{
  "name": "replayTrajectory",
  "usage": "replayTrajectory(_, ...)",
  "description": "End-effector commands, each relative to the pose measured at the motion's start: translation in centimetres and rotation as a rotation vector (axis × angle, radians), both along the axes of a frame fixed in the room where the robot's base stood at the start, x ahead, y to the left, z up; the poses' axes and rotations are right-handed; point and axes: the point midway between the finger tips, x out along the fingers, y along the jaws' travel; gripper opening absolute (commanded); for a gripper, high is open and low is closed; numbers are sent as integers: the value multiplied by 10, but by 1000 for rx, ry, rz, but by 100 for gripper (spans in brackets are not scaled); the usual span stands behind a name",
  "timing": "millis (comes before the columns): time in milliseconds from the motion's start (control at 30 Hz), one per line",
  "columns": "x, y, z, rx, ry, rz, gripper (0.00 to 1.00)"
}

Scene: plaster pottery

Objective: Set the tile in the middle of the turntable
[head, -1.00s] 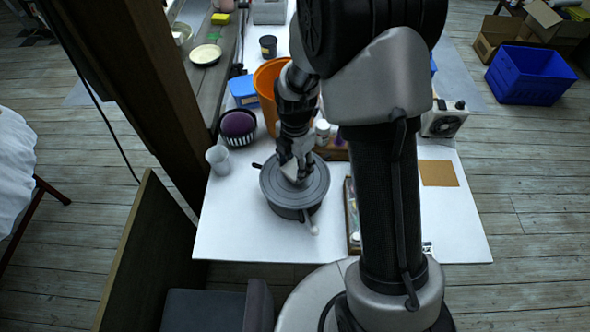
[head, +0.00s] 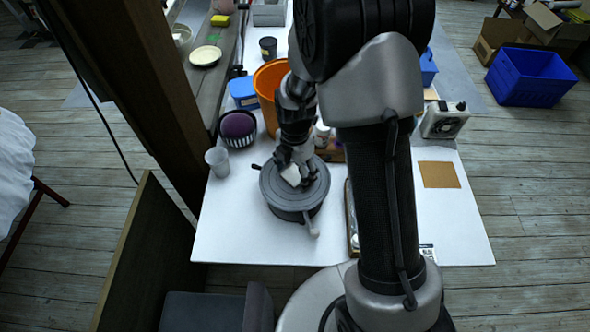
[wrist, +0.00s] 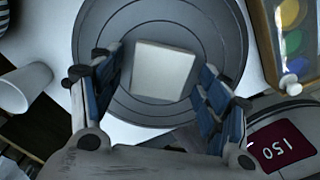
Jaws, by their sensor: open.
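The white square tile (head: 291,176) lies on the round grey turntable (head: 275,196), close to its middle. In the wrist view the tile (wrist: 163,72) lies flat inside the rings of the turntable (wrist: 232,45), slightly toward my gripper's side of the centre. My gripper (wrist: 160,76) is open, with one finger on each side of the tile and a narrow gap at both sides. In the head view my gripper (head: 295,163) is just above and behind the tile and hides part of the turntable's far side.
A white cup (head: 217,161), a basket with a purple ball (head: 237,126) and an orange bucket (head: 268,88) stand behind and left. A paint tray (wrist: 288,35) is close right of the turntable. The white table (head: 232,235) is clear at front left.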

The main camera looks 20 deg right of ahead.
Motion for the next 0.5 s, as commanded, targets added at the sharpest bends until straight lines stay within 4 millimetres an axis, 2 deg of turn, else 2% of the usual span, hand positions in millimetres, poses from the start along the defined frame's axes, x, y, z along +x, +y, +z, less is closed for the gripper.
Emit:
replayTrajectory(167, 0, 0, 1, 0, 0, 0, 70)
replayTrajectory(267, 0, 0, 9, 0, -1, 0, 70)
replayTrajectory(367, 1, 0, 26, 0, -4, 0, 70)
replayTrajectory(500, 1, 0, 58, 0, -4, 0, 70)
